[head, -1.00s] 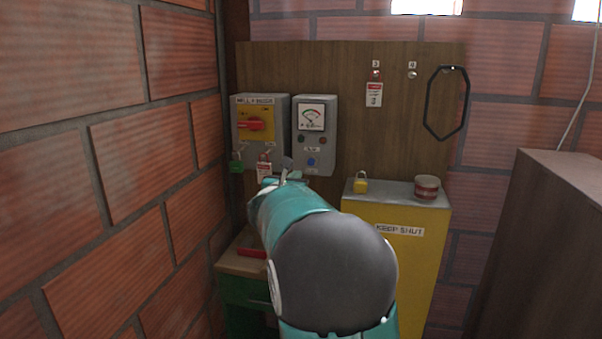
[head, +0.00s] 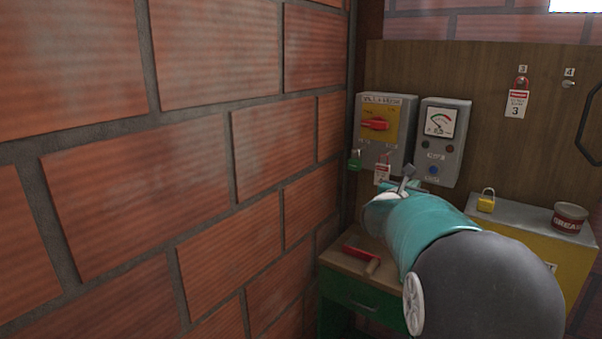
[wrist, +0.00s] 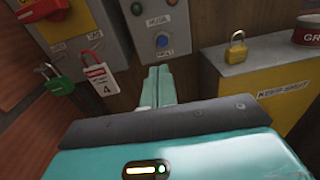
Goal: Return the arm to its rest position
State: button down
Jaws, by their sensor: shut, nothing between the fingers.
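My teal arm reaches forward from the lower right of the head view, toward the wall board. My gripper (wrist: 159,72) shows in the wrist view with its two teal fingers together and nothing between them. It points toward the lower part of the grey meter box (wrist: 160,25). In the head view the gripper end is small and partly hidden by my arm, in front of the meter box (head: 441,140). Whether it touches anything there I cannot tell.
A switch box (head: 383,130) with a red handle, green padlock (head: 355,160) and red tagged padlock (head: 382,172) hangs left. A yellow cabinet (head: 548,258) carries a yellow padlock (head: 486,201) and grease tin (head: 570,218). A green bench (head: 345,292) stands below. Brick wall (head: 180,150) fills the left.

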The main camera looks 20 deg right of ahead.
jog(key=s+a+n+t+y, duration=0.15)
jog(key=a+n+y, duration=0.25)
jog(key=a+n, duration=0.5)
jog(key=s+a+n+t+y, duration=0.1)
jog(key=s+a+n+y, duration=0.2)
jog(key=a+n+y, duration=0.35)
jog(key=s+a+n+t+y, duration=0.1)
jog(key=s+a+n+y, duration=0.15)
jog(key=a+n, duration=0.8)
jog(key=s+a+f+n+g, duration=0.2)
jog(key=s+a+f+n, duration=0.1)
jog(key=s+n, duration=0.4)
jog(key=s+a+f+n+g+y, duration=0.1)
jog(key=s+a+f+n+g, duration=0.1)
jog(key=s+f+n, duration=0.3)
jog(key=s+a+f+n+g+y, duration=0.1)
jog(key=s+a+f+n+g, duration=0.2)
jog(key=s+n, duration=0.6)
jog(key=s+f+g, duration=0.1)
jog(key=s, duration=0.2)
jog(key=shift+s+a+f, duration=0.15)
jog(key=shift+a, duration=0.15)
